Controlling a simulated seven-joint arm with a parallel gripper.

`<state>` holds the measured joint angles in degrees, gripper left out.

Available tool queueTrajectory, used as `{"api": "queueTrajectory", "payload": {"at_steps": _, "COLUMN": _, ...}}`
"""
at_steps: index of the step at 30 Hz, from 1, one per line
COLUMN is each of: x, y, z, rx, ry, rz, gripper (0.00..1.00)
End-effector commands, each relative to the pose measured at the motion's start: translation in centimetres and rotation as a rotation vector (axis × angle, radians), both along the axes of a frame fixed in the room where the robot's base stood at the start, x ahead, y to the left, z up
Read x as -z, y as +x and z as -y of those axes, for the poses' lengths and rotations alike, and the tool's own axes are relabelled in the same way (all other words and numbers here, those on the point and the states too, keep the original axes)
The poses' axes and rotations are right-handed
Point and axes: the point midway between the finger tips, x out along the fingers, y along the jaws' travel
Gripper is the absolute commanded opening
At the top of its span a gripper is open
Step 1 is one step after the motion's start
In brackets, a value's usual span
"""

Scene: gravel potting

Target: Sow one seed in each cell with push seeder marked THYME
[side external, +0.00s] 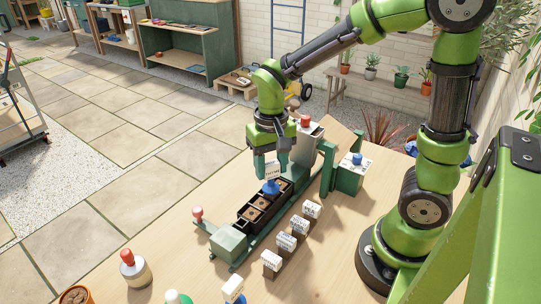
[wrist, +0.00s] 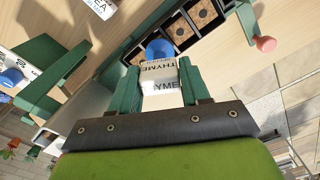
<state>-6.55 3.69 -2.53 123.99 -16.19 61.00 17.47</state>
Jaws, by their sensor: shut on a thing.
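My gripper (side external: 271,166) is shut on the white push seeder (wrist: 158,72), which has a blue end and reads THYME in the wrist view. In the side view the seeder's blue end (side external: 271,187) points down over the black cell tray (side external: 246,215). In the wrist view the tray (wrist: 168,26) shows square cells of brown soil, with dark holes in the ones I can see. The cells behind the seeder and gripper are partly hidden. I cannot tell whether the tip touches the soil.
A green box with a blue-topped seeder (side external: 357,159) stands right of the tray. White-labelled blocks (side external: 285,242) line the tray's right side. A red-capped bottle (side external: 134,268) stands at the front left. A red knob (side external: 197,212) sticks out by the tray's near end.

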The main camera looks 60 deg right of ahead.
Motion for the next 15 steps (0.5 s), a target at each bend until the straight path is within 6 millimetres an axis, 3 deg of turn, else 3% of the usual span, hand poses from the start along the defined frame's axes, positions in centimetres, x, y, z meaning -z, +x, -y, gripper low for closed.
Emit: {"api": "queueTrajectory", "payload": {"at_steps": 15, "x": 0.69, "y": 0.02, "z": -0.01, "rx": 0.001, "ry": 0.000, "rz": 0.000, "gripper": 0.24}}
